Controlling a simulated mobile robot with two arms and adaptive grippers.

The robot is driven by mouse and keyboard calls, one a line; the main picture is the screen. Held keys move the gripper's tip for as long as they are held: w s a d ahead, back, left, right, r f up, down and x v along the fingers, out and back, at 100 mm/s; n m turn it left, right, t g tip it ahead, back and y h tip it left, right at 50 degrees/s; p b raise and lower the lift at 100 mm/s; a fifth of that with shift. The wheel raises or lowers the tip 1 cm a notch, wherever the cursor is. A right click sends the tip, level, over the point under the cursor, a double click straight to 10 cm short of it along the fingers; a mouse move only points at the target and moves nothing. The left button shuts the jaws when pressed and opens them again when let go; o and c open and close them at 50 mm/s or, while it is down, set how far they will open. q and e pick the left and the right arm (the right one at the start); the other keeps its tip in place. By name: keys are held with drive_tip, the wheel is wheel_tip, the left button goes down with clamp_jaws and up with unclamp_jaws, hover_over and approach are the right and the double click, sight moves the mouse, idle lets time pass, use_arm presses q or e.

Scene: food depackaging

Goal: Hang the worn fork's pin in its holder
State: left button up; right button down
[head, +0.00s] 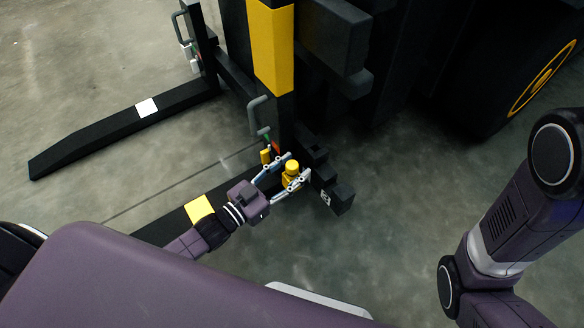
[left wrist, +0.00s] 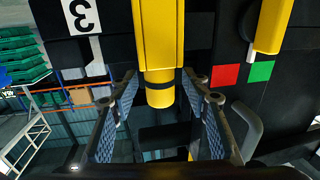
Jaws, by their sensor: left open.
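A yellow pin-like piece (head: 291,168) with a round top stands at the foot of the near black fork, by the carriage. In the left wrist view its yellow body (left wrist: 158,38) ends in a rounded, dark-banded part between my fingers. My left gripper (head: 282,178) is open, with one finger on each side of this piece; it also shows in the left wrist view (left wrist: 160,112). I cannot tell whether the fingers touch it. The near fork (head: 165,229) has a yellow patch; the far fork (head: 90,131) has a white one. My right gripper is out of view.
A smaller yellow piece (head: 265,156) hangs beside the carriage, near red (left wrist: 224,77) and green (left wrist: 260,71) patches and a grey handle (head: 257,113). A black block marked 3 (left wrist: 85,14) is close by. A large wheel (head: 530,80) stands right. Floor between the forks is clear.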

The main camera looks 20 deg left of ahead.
use_arm(q)
drive_tip(key=shift+s, duration=0.1)
drive_tip(key=v, duration=1.1)
drive_tip(key=shift+s+a, duration=0.2)
drive_tip(key=shift+s, duration=0.15)
